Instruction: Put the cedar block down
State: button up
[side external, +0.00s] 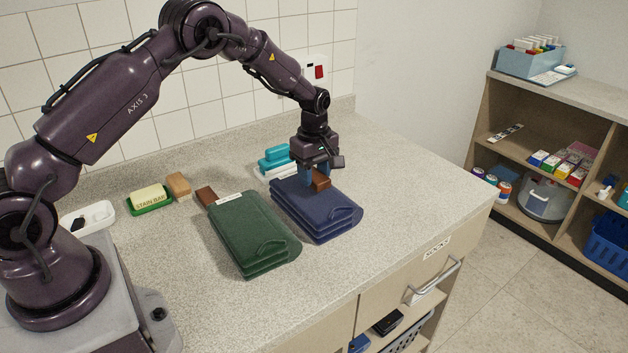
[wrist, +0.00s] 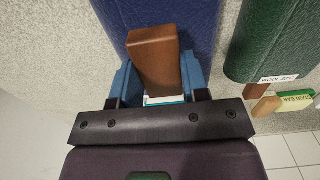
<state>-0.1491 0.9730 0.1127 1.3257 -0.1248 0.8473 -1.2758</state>
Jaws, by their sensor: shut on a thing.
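The cedar block (side external: 321,180), a reddish-brown bar, is between the blue fingers of my gripper (side external: 316,176) in the side view. My gripper is shut on it, at the back part of a folded navy stack (side external: 322,213). In the wrist view the block (wrist: 155,60) sticks out from between the fingers (wrist: 157,84), with the navy fabric (wrist: 165,12) beyond it. I cannot tell whether the block touches the fabric or hangs just above it.
A folded green stack (side external: 252,235) lies left of the navy one, a similar brown block (side external: 206,196) at its back. A soap in a green dish (side external: 151,198), a tan block (side external: 178,184) and a teal item (side external: 275,155) stand behind. The counter's right side (side external: 420,180) is clear.

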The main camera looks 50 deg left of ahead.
jog(key=shift+f, duration=1.1)
jog(key=shift+f, duration=0.2)
jog(key=o, duration=0.9)
jog(key=shift+r, duration=0.1)
